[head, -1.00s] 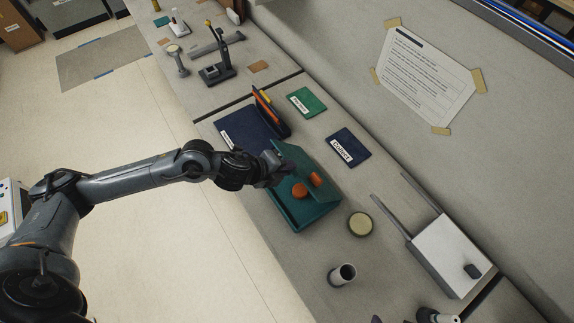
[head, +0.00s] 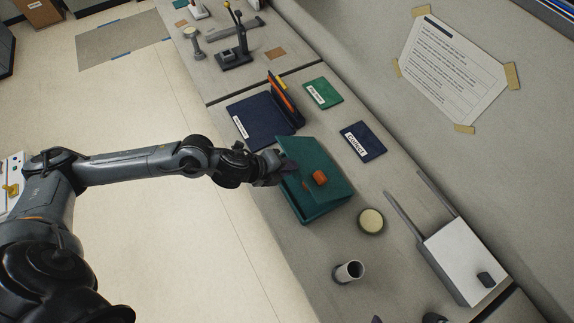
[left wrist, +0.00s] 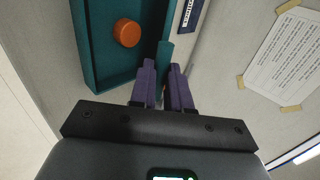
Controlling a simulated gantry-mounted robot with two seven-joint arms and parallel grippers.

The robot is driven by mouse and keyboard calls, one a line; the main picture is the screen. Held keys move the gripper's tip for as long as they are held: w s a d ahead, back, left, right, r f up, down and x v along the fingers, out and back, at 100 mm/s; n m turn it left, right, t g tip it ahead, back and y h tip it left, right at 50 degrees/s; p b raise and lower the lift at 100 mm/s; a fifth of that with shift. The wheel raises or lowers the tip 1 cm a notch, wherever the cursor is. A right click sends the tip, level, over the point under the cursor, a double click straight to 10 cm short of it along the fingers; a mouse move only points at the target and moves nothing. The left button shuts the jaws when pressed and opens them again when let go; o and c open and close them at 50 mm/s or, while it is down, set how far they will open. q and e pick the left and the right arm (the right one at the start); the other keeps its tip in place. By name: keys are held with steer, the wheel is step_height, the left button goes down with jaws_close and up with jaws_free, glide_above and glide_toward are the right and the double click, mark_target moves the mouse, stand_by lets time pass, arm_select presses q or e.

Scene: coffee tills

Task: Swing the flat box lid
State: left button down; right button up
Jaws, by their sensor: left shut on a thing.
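The flat box (head: 308,213) is teal and sits on the counter in the head view; its tray wall also shows in the left wrist view (left wrist: 88,58). Its teal lid (head: 325,160) is tilted and partly covers the tray. My right gripper is not in view.
A round tin (head: 371,221) and an upright tube (head: 348,271) stand near the box. Navy (head: 363,141) and green (head: 323,93) labelled mats lie behind it. A white box with rails (head: 462,262) stands at the right.

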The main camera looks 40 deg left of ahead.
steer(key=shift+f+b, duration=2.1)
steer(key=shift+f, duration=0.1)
arm_select(q)
steer(key=f, duration=0.1)
steer(key=s+f, duration=0.1)
steer(key=f, duration=0.1)
steer(key=s+a+f, duration=0.1)
steer(key=shift+s+f, duration=0.25)
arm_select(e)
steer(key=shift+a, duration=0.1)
arm_select(q)
steer(key=c, duration=1)
jaws_free()
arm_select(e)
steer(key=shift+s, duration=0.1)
arm_select(q)
steer(key=shift+r, duration=0.1)
